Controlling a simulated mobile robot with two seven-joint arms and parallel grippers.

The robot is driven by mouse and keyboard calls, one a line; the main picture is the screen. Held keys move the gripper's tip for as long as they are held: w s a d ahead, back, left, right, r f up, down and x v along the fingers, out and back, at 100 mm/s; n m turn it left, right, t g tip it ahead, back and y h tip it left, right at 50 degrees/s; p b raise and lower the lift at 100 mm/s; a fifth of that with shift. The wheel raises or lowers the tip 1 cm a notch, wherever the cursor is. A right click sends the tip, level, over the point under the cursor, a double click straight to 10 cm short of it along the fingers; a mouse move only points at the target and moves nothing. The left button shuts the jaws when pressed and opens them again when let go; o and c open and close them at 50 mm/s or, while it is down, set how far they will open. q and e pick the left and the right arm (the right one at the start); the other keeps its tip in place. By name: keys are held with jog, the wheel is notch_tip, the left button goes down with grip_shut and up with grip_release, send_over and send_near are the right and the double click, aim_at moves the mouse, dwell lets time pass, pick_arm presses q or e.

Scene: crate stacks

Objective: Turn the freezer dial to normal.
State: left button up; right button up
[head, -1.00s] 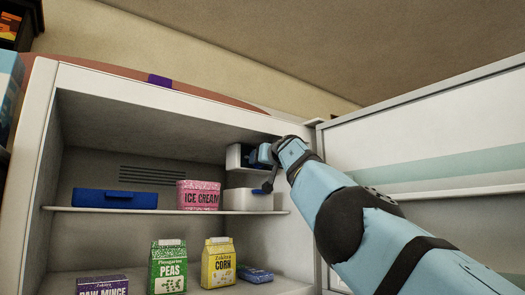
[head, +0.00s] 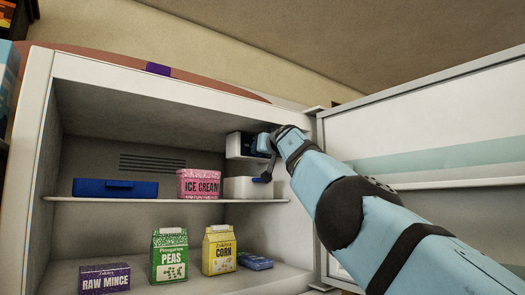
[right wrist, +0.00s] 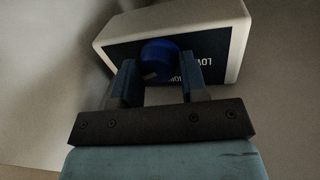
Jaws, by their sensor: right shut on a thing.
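The freezer dial is a round blue knob (right wrist: 160,60) on the dark face of a white control box (right wrist: 225,22). In the right wrist view "LOW" and part of another word show right of the knob. A small pale mark shows on the knob's lower left; I cannot tell which setting it points to. In the head view the box (head: 233,147) hangs high on the freezer's inner right wall, partly hidden by my arm. My right gripper (right wrist: 160,82) is shut on the knob, one finger on each side; it also shows in the head view (head: 264,145).
The freezer's wall edge (head: 33,120) is at left and its door (head: 430,130) stands open at right. A shelf holds a blue box (head: 115,188), an ice cream carton (head: 199,184) and a white bin (head: 248,188). Peas (head: 169,256), corn (head: 219,250) and raw mince (head: 105,279) stand below.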

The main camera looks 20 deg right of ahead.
pick_arm(q)
jog(key=shift+f, duration=0.1)
pick_arm(e)
jog(key=n+b, duration=0.1)
jog(key=n, duration=0.2)
jog(key=shift+f+t+b, duration=0.15)
jog(key=shift+t+b, duration=0.15)
jog(key=shift+n+b, duration=0.4)
jog(key=shift+n, duration=0.6)
jog(key=shift+d+n+y+b, duration=0.1)
jog(key=shift+n+y+b, duration=0.3)
jog(key=shift+n, duration=0.6)
jog(key=n, duration=0.3)
jog(key=shift+t+y+b, duration=0.3)
jog(key=shift+y+b, duration=0.05)
jog(key=shift+y, duration=0.05)
pick_arm(q)
jog(key=shift+w+d+t+h, duration=0.15)
jog(key=shift+d+t+h, duration=0.15)
jog(key=shift+d+h, duration=0.1)
pick_arm(e)
jog(key=shift+n, duration=1.2)
jog(key=shift+n+y, duration=0.6)
jog(key=shift+n, duration=0.8)
